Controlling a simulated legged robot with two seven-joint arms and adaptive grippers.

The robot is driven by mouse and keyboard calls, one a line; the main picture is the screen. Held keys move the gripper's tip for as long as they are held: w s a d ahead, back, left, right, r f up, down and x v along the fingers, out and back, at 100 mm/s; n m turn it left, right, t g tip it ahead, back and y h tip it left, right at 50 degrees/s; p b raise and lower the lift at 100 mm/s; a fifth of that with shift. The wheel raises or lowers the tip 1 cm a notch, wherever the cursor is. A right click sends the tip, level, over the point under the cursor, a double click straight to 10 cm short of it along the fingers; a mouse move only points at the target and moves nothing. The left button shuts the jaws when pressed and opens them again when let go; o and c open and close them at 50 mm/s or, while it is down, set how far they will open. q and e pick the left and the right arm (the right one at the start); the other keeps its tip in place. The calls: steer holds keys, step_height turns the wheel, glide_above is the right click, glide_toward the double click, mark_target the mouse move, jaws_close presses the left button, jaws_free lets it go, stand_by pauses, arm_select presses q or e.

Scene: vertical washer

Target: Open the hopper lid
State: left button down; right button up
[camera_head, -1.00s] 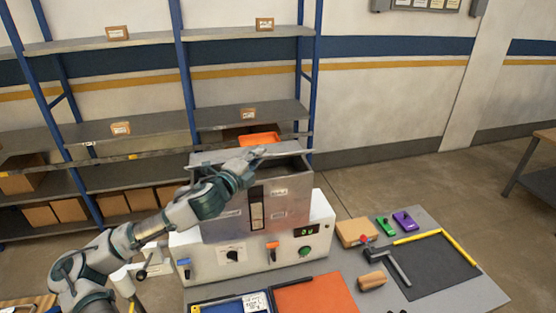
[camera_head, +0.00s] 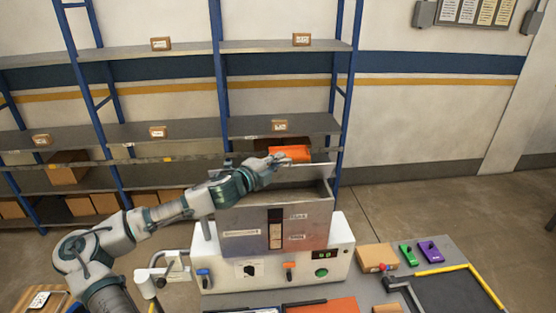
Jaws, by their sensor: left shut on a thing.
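The grey metal hopper (camera_head: 250,225) sits on top of the white washer machine (camera_head: 225,272). Its lid (camera_head: 312,172) stands raised along the back edge, and part of the dark inside of the hopper shows in front of it on the right. My left arm reaches in from the left over the hopper. My left gripper (camera_head: 278,162) is shut on the lid at its upper edge; the hand and forearm hide the lid's left part and the exact contact. My right gripper is not in view.
Blue-posted shelves (camera_head: 180,136) with boxes and an orange bin (camera_head: 292,153) stand behind the machine. On the table to the right are a cardboard box (camera_head: 376,257), a green item (camera_head: 407,254), a purple item (camera_head: 431,251) and a dark mat (camera_head: 455,292) with yellow edging.

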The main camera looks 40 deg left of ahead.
arm_select(q)
steer(key=c, duration=1.2)
jaws_free()
steer(key=s, duration=1.2)
steer(key=shift+d+r, duration=0.3)
steer(key=shift+d, duration=0.15)
